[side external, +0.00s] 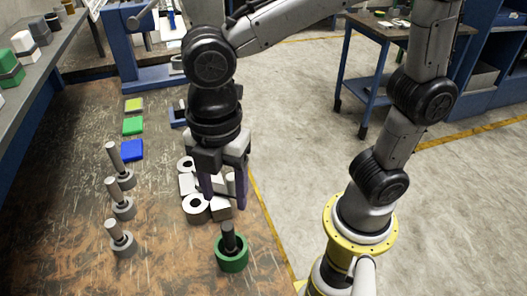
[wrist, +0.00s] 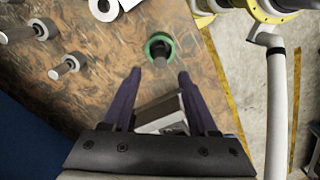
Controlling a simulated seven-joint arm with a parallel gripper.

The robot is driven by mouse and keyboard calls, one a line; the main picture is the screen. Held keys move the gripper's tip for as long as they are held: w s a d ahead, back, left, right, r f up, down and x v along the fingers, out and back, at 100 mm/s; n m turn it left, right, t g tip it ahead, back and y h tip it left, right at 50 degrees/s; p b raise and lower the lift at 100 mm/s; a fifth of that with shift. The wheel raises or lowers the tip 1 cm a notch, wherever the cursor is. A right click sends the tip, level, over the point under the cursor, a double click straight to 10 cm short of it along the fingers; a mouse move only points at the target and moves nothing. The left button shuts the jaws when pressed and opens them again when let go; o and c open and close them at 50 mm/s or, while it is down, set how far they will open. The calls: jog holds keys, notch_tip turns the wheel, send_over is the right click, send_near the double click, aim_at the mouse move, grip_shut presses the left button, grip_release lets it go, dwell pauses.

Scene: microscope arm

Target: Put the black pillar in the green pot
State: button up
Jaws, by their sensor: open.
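The green pot (side external: 232,265) stands near the front right edge of the brown table. The black pillar (side external: 229,238) stands upright inside the pot, its top above the rim. In the wrist view the pot (wrist: 149,43) is at top centre, with the pillar (wrist: 161,59) in it. My gripper (side external: 226,206) is open and empty, a little above and behind the pot. In the wrist view its two fingertips (wrist: 160,73) lie apart to either side of the pillar. The pillar's lower end is hidden in the pot.
Several grey pillars in round bases (side external: 122,238) stand on the left. Light metal blocks and rings (side external: 196,208) lie just behind my gripper. Blue (side external: 132,150), green (side external: 133,126) and yellow (side external: 134,105) pieces lie farther back. The table's right edge is close to the pot.

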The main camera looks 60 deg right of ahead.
jog(key=s+d+r+m+t, duration=0.1)
jog(key=s+d+m+t, duration=0.1)
jog(key=d+m, duration=0.8)
jog(key=s+d+m+t, duration=0.3)
jog(key=d+m, duration=0.6)
jog(key=shift+s+d+r+m, duration=0.3)
jog(key=shift+d+r+m, duration=0.1)
